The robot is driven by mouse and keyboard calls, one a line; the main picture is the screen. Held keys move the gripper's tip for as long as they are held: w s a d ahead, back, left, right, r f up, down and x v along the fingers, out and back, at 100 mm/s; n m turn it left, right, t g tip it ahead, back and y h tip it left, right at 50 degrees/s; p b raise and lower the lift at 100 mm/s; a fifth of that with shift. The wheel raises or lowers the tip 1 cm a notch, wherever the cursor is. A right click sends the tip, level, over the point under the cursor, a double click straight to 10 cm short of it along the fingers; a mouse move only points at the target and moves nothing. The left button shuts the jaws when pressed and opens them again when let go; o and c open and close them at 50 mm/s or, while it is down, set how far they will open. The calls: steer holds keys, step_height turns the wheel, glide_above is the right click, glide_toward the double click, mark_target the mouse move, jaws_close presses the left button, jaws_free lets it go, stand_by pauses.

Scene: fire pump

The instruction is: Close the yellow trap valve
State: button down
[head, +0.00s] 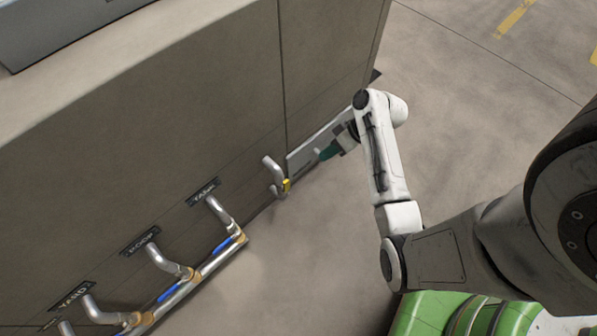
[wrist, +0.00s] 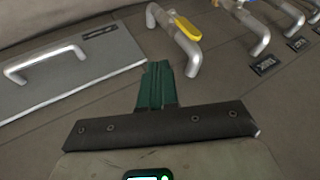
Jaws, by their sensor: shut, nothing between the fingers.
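The yellow trap valve lever (head: 286,185) is small in the head view, on a bent silver pipe (head: 272,168) low on the grey wall. In the wrist view the yellow lever (wrist: 187,30) is larger and lies close along the upper run of the silver pipe (wrist: 192,62). My gripper (head: 321,154) is to the right of the valve in the head view, apart from it. In the wrist view its green fingers (wrist: 157,68) are together and empty, with their tips below and left of the lever. No contact with the pipe shows clearly.
A panel with a silver handle (wrist: 45,62) is at left in the wrist view. Several labelled pipes with blue-handled valves (head: 228,243) run along the wall at lower left in the head view. A green object (head: 440,315) is at bottom right. Open concrete floor (head: 325,235) lies between.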

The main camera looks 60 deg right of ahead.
mark_target(287, 188)
steer(key=w+a+f+b, duration=0.6)
steer(key=a+f, duration=0.1)
steer(key=f, duration=0.1)
steer(key=shift+a, duration=0.2)
steer(key=shift+r, duration=0.1)
stand_by(0.4)
steer(key=shift+a+r+h+p, duration=0.1)
steer(key=shift+a+h+p, duration=0.2)
steer(key=shift+p, duration=0.25)
